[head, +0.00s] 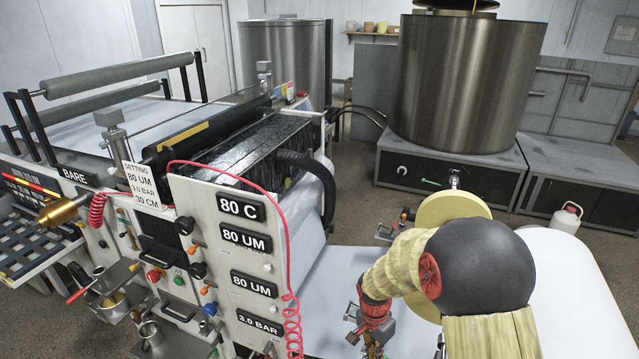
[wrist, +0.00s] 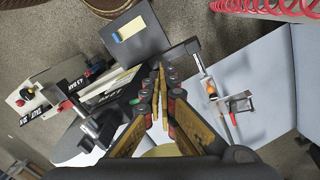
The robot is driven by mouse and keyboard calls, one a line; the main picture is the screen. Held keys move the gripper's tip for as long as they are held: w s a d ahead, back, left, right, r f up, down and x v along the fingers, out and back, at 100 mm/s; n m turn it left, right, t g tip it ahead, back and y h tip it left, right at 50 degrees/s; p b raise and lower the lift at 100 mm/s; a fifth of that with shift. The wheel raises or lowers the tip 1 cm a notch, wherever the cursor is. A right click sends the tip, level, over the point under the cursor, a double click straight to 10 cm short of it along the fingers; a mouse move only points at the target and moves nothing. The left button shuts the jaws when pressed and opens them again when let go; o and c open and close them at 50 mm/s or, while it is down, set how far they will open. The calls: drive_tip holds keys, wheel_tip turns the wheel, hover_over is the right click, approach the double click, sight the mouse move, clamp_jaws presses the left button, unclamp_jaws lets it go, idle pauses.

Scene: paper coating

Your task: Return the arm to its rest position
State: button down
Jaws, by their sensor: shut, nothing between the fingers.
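My gripper (wrist: 159,70) is shut and empty in the wrist view, its two yellow-and-dark fingers converging near the middle. In the head view my arm (head: 475,265) reaches in from the lower right, with a black rounded joint, a red cap and a pale yellow sleeve. It is bent, its far end pointing down over the pale sheet (head: 335,272) to the right of the coating machine (head: 235,190). The fingertips are hard to make out there, among red and grey parts low in the picture.
The machine's labelled panel, with a red coiled hose (head: 290,315), stands close left of my arm. A large steel drum (head: 465,85) on a grey cabinet stands behind. A white jug (head: 566,217) is on the floor at right. In the wrist view, a lever fitting (wrist: 212,90) is right of the fingers.

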drive_tip(key=s+d+r+n+t+b, duration=0.1)
drive_tip(key=s+r+n+t+b, duration=0.2)
drive_tip(key=s+r, duration=0.8)
drive_tip(key=s+d+r+n+t+y+b, duration=0.1)
drive_tip(key=s+d+r+n+t+b, duration=0.1)
drive_tip(key=s+r+n+b, duration=0.4)
drive_tip(key=s+r+t, duration=0.1)
drive_tip(key=s+r, duration=0.3)
drive_tip(key=r, duration=0.1)
drive_tip(key=shift+s+r+n, duration=0.2)
drive_tip(key=shift+s+n, duration=0.15)
drive_tip(key=shift+n, duration=0.05)
idle(0.6)
